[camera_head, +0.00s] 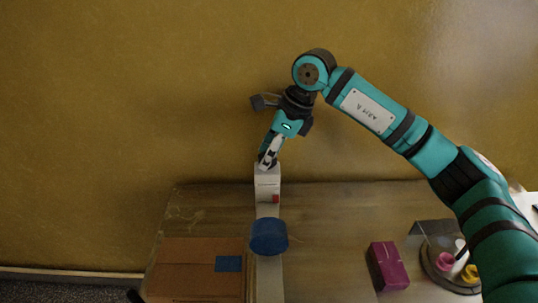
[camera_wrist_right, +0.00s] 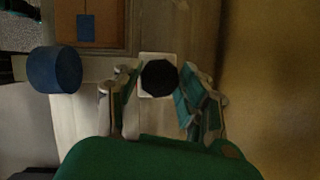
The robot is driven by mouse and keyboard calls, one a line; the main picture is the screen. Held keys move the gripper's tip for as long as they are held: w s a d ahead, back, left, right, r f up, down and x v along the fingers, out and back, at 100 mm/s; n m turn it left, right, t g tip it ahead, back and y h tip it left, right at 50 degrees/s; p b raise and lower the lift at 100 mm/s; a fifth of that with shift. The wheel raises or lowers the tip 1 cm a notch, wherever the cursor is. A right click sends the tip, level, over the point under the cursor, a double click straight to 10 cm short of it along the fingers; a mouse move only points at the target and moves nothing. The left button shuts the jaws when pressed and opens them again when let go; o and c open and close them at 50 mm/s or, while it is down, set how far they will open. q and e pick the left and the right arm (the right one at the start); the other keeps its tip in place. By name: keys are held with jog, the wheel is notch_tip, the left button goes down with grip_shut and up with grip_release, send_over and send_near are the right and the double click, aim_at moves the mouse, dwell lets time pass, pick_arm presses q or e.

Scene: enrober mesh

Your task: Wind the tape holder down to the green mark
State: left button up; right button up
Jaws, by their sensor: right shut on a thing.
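A white block (camera_head: 267,180) with a small red patch stands at the far end of a pale upright or rail (camera_head: 268,272). A dark many-sided knob (camera_wrist_right: 158,78) sits on the block's end in the wrist view. A blue roll (camera_head: 268,237), which looks like the tape, sits in front of the block; it also shows in the wrist view (camera_wrist_right: 55,70). My right gripper (camera_head: 266,160) is at the block's end, its fingers (camera_wrist_right: 158,98) on either side of the knob, shut on it. I cannot make out a green mark. My left gripper is not in view.
A cardboard box (camera_head: 195,268) with a blue patch lies left of the rail. A magenta box (camera_head: 387,267) and a round tray (camera_head: 437,274) with pink and yellow items stand at the right. Bare tabletop (camera_head: 335,210) lies between. A yellow-brown surface fills the top.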

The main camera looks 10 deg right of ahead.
jog(key=m+t+h+b, duration=0.1)
jog(key=m+b, duration=0.2)
jog(key=b, duration=0.1)
jog(key=m+t+h+b, duration=0.1)
jog(key=m+b, duration=0.3)
jog(key=shift+a+f+m, duration=0.1)
jog(key=shift+f+m, duration=0.1)
jog(key=shift+m, duration=0.1)
jog(key=m+h+b, duration=0.1)
jog(key=m+b, duration=0.1)
jog(key=shift+s+m+t+b, duration=0.1)
jog(key=shift+m+t+b, duration=0.2)
jog(key=shift+m+b, duration=0.1)
jog(key=m+h+b, duration=0.1)
jog(key=m, duration=0.1)
jog(key=m+b, duration=0.2)
jog(key=shift+a+r+h, duration=0.1)
jog(key=shift+a+h, duration=0.05)
jog(key=shift+h, duration=0.25)
jog(key=m+b, duration=0.1)
jog(key=m, duration=0.1)
jog(key=shift+r+m+h, duration=0.1)
jog(key=shift+m+h, duration=0.7)
jog(key=shift+m, duration=0.5)
jog(key=o, duration=1.1)
jog(key=shift+o, duration=0.2)
